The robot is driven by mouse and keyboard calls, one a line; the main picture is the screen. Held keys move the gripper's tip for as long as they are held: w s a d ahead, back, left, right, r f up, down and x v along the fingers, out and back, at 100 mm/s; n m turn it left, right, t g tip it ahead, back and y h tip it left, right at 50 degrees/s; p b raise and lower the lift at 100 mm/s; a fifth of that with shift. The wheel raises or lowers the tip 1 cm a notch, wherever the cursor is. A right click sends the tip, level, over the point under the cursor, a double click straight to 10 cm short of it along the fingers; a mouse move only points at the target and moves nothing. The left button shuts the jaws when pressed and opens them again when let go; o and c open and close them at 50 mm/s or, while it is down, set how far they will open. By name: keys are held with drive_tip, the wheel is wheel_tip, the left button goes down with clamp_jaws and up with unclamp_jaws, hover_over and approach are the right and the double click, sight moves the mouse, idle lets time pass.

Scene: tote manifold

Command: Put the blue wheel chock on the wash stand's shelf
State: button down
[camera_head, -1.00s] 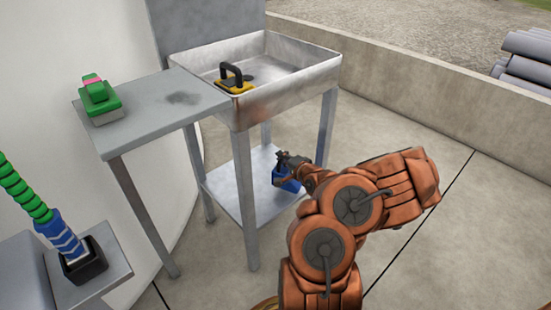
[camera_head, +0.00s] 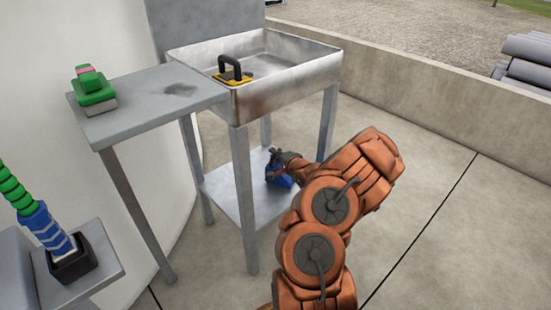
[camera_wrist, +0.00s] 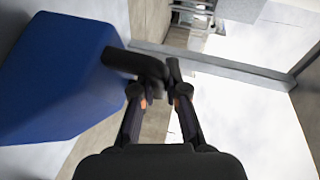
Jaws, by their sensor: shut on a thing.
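The blue wheel chock (camera_head: 280,180) is at the lower shelf (camera_head: 264,206) of the metal wash stand (camera_head: 290,92), below the basin and between the legs. My gripper (camera_head: 279,160) is shut on the chock's dark handle, just above its blue body. In the wrist view the blue chock (camera_wrist: 60,75) fills the left side, and the fingertips (camera_wrist: 155,82) close on its black handle. I cannot tell whether the chock touches the shelf or hangs just above it.
A yellow tool with a black handle (camera_head: 233,72) lies in the basin. A green block-shaped item (camera_head: 93,92) sits on the side table (camera_head: 145,105). A green and blue handle (camera_head: 40,222) stands in a black holder at lower left. A low wall (camera_head: 430,90) runs behind.

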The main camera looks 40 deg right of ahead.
drive_tip(key=shift+f, duration=0.2)
drive_tip(key=c, duration=1.2)
unclamp_jaws()
drive_tip(key=shift+s, duration=0.1)
drive_tip(key=p+v, duration=0.4)
drive_tip(key=v, duration=0.7)
drive_tip(key=shift+s+r, duration=0.2)
drive_tip(key=shift+s, duration=0.2)
